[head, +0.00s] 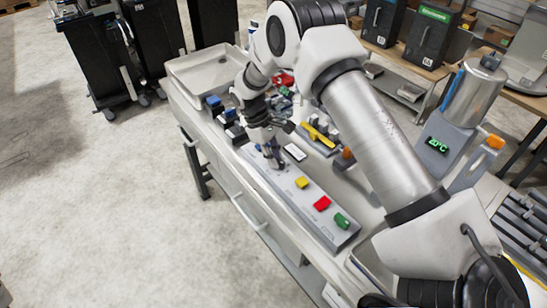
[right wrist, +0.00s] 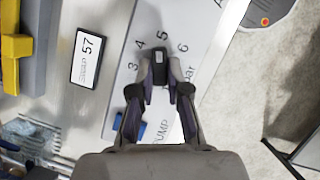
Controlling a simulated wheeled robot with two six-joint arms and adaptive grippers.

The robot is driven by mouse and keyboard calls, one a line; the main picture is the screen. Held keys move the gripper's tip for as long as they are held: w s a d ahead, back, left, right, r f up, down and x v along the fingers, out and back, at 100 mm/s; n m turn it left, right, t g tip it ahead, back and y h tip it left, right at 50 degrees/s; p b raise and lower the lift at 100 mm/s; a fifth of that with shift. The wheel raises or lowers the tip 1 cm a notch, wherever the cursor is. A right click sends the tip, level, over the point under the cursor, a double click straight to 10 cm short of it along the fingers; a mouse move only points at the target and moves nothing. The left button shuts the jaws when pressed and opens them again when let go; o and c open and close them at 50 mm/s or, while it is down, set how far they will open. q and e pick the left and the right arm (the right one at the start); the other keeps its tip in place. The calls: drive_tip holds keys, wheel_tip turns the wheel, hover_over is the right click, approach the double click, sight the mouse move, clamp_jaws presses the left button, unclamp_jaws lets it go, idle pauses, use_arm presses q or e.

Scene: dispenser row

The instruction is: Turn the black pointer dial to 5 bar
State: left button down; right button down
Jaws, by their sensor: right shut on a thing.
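A light mark on the dial's top end lies close to the 5. My right gripper (right wrist: 161,72) is shut on the dial, one finger on each side, hiding part of it. In the head view my right gripper (head: 272,160) reaches down to the far end of the panel (head: 285,187), and the dial is hidden there. My left gripper is not in view.
Yellow (head: 302,182), red (head: 322,203) and green (head: 342,221) knobs stand along the panel. A steel dispenser (head: 478,90) with a 20°C display is at the right. A grey tray (head: 190,65) is at the far left.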

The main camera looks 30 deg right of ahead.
drive_tip(key=shift+s+d+f+m, duration=0.1)
drive_tip(key=shift+s+f+m, duration=0.15)
drive_tip(key=shift+m, duration=0.25)
drive_tip(key=shift+y, duration=0.3)
drive_tip(key=c, duration=1.2)
unclamp_jaws()
drive_tip(key=shift+o, duration=0.3)
drive_tip(key=shift+d, duration=0.1)
drive_tip(key=shift+r, duration=0.15)
drive_tip(key=shift+w+r, duration=0.25)
drive_tip(key=shift+r, duration=0.1)
drive_tip(key=v, duration=1.1)
